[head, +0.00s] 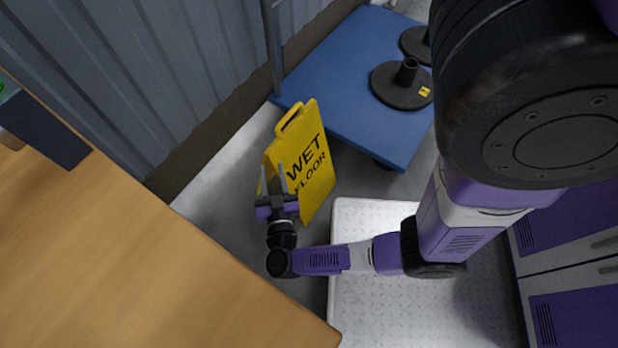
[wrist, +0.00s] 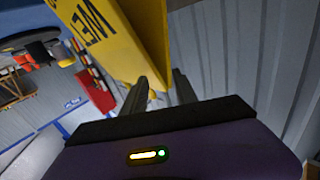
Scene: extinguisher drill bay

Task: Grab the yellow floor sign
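The yellow wet floor sign (head: 312,172) stands on the grey floor beside the blue platform, with a handle slot at its top. My gripper (head: 280,178) is in front of its left part and hides some of its lower left side. In the wrist view the sign (wrist: 118,48) fills the upper middle, with its lettering partly cut off. My gripper's two fingers (wrist: 162,85) are apart, with a sign corner just beyond and between their tips. I cannot tell whether either finger touches it.
A blue platform cart (head: 330,75) with black round bases (head: 402,97) is behind the sign. A wooden table (head: 130,260) fills the left front. A white textured platform (head: 385,315) lies under my arm. A corrugated wall (head: 150,80) runs behind at left.

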